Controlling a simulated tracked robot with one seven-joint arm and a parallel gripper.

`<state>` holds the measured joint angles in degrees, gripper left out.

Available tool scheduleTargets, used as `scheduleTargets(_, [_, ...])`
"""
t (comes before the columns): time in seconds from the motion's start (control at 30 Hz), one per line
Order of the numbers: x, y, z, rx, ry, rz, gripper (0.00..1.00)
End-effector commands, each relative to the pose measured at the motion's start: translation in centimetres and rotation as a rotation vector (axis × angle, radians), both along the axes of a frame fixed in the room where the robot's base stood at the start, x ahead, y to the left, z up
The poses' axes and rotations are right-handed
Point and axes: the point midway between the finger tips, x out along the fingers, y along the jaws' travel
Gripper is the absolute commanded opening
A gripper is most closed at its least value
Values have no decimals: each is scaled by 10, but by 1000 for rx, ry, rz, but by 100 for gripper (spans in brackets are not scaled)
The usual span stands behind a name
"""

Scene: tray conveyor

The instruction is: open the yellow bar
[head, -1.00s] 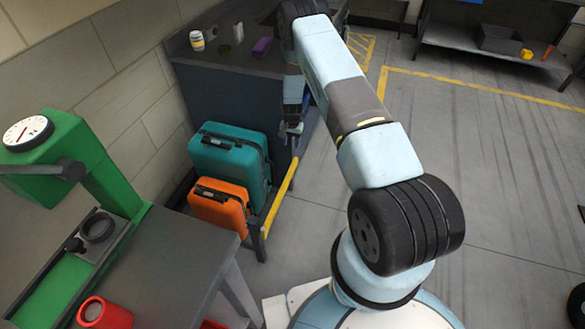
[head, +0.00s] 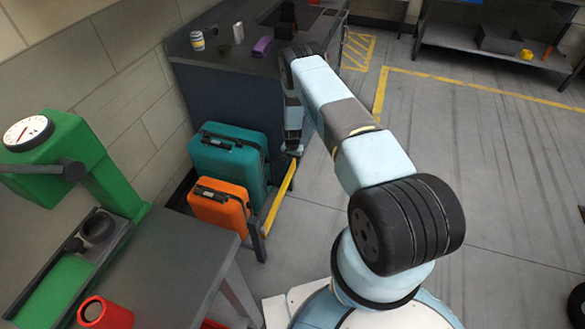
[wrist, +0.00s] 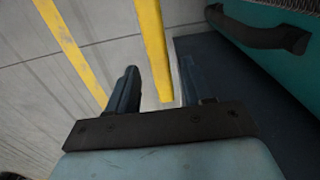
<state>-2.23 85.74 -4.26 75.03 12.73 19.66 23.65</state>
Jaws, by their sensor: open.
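The yellow bar (head: 279,200) runs along the open side of the bay that holds two suitcases, from a dark post at its near end toward my gripper. My gripper (head: 293,152) is at the bar's far end, partly hidden by its own arm link. In the wrist view the yellow bar (wrist: 153,45) comes down from the top, and its end shows between the two spread dark fingers of my gripper (wrist: 160,68). The fingers are open, with a gap visible on either side of the bar. I cannot tell the depth between them.
A teal suitcase (head: 229,160) and an orange suitcase (head: 219,208) stand behind the bar. A dark counter (head: 220,85) is behind them. A grey table (head: 170,262) with a green scale (head: 75,150) is at the near left.

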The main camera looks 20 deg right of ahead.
Motion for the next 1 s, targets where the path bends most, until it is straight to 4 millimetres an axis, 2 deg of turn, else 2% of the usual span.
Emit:
scheduleTargets(0.1, [-1, 0, -18, 0, 1, 0, 51])
scheduleTargets(0.3, [0, 0, -36, 1, 1, 0, 51])
scheduleTargets(0.73, [0, -1, -42, 0, 0, 0, 51])
scheduleTargets(1.0, [0, -1, -42, 0, 0, 0, 26])
